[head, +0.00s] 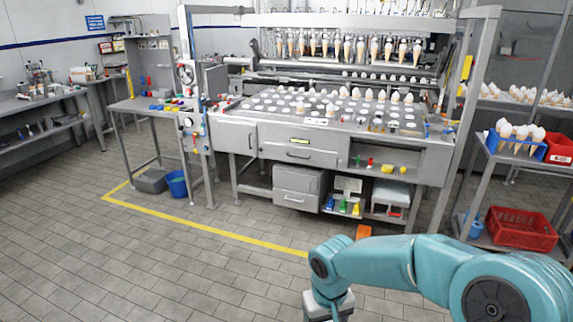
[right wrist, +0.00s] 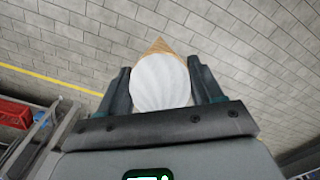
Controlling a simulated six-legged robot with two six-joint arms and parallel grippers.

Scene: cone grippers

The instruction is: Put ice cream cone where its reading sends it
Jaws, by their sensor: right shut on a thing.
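In the right wrist view my right gripper (right wrist: 162,92) is shut on an ice cream cone (right wrist: 160,78). Its round white top faces the camera, and the tan tip of the cone shows beyond it. The fingers are on either side of the white top. In the head view my right arm comes in from the right, and its gripper end (head: 328,304) is cut off by the bottom edge; the held cone is not visible there. A small lit green display (right wrist: 150,174) is partly in view on the gripper, its reading too cut off to tell. My left gripper is not in view.
A steel machine table (head: 300,157) with rows of white-topped cones stands ahead. At right, a cart carries a blue rack (head: 518,149) of cones, a red box (head: 559,150) and a red crate (head: 522,230). A blue bucket (head: 177,184) stands left. The tiled floor ahead is clear.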

